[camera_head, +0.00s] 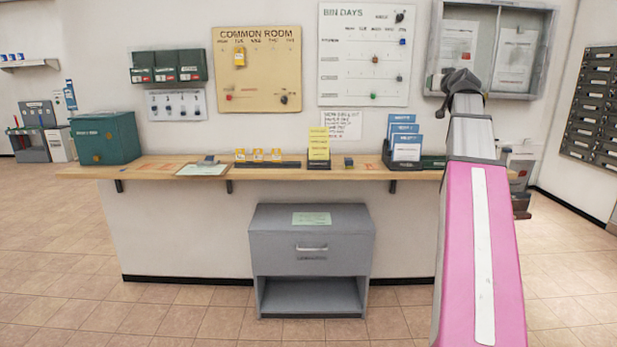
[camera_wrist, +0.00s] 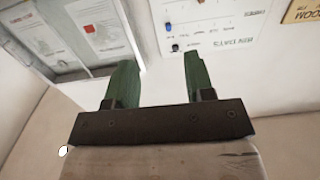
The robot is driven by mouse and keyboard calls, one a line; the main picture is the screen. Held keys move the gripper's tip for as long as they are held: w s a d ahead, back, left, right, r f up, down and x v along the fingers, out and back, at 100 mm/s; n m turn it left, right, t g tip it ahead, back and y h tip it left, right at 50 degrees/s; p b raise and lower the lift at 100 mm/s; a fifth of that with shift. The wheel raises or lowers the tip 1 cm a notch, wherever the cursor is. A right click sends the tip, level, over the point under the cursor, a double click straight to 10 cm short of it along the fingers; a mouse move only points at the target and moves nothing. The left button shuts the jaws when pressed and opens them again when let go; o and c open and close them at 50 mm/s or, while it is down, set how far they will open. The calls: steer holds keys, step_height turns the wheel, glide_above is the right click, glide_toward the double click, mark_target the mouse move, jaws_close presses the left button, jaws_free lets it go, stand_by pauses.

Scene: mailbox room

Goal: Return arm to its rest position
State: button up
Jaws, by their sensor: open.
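My arm (camera_head: 481,240), pink and grey, reaches forward at the right of the head view. Its end stands up in front of the right end of the counter, near the wall cabinet. In the wrist view my gripper (camera_wrist: 157,85) has two green fingers set wide apart, with nothing between them. Its fingertips point toward the wall between the open notice cabinet (camera_wrist: 75,35) and the bin days board (camera_wrist: 200,22). In the head view the fingers are hard to make out.
A wooden counter (camera_head: 145,168) runs along the wall, holding a green box (camera_head: 105,138), a leaflet holder (camera_head: 404,140) and small items. Above hang the common room board (camera_head: 257,68), bin days board (camera_head: 366,55) and notice cabinet (camera_head: 493,48). A grey drawer unit (camera_head: 311,248) stands below. The tiled floor is clear.

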steer(key=s+a+f+g+y, duration=0.1)
steer(key=a+f+g, duration=0.3)
steer(key=f, duration=0.9)
steer(key=s+a+f+g, duration=0.15)
steer(key=a+f, duration=0.45)
steer(key=f, duration=0.7)
steer(key=a+f+g+y, duration=0.1)
steer(key=a+f+g, duration=0.3)
steer(key=f, duration=1)
steer(key=s+a+f+g+h, duration=0.1)
steer(key=s+a+f+g, duration=0.3)
steer(key=s+f, duration=0.8)
steer(key=s+a+f+g+h, duration=0.1)
steer(key=s+a+f+g, duration=0.3)
steer(key=s+a+f, duration=0.3)
steer(key=s+f, duration=0.4)
steer(key=f, duration=0.6)
steer(key=shift+s, duration=0.35)
